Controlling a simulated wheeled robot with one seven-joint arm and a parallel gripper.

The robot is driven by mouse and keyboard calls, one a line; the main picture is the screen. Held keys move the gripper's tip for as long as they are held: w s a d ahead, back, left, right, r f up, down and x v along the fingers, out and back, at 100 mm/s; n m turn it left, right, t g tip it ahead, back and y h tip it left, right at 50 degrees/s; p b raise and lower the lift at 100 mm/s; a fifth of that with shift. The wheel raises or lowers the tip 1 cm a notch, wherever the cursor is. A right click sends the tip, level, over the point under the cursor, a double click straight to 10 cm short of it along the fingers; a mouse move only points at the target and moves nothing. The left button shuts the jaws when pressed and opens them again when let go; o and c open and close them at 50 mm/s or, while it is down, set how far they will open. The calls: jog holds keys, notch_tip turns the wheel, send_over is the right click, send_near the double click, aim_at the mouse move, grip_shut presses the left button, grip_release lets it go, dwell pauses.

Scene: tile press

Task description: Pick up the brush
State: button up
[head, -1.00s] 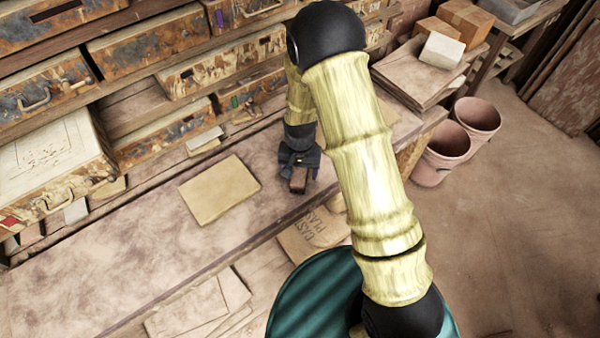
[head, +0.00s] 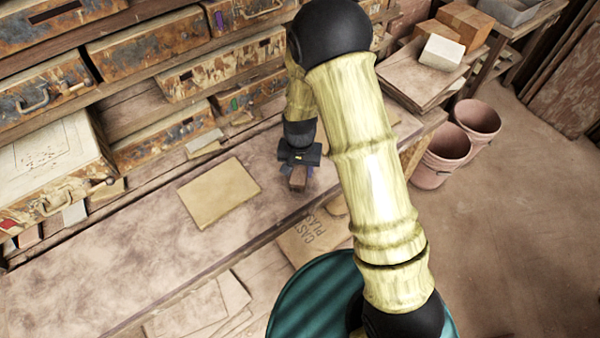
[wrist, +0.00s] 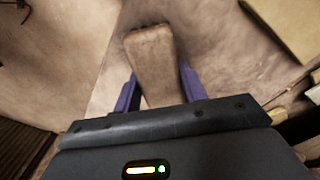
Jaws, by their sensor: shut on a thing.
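The brush is a brown block-like piece; its end shows at my gripper in the head view (head: 298,178). In the wrist view the brush (wrist: 152,62) stands out between the two purple fingers, with dark bristle-like bits along its far edge. My gripper (wrist: 158,88) is shut on the brush. In the head view my gripper (head: 299,172) is over the right part of the bench, near its front edge. The gap between brush and bench top is hard to judge.
A flat tan board (head: 218,192) lies on the bench (head: 130,245) left of my gripper. Worn drawers (head: 150,42) line the back. Two pink buckets (head: 445,145) stand on the floor at right. A plaster sack (head: 305,238) lies below the bench front.

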aim_at(300, 168)
notch_tip(300, 168, up, 8)
jog(key=shift+f+b, duration=0.1)
jog(key=shift+b, duration=0.55)
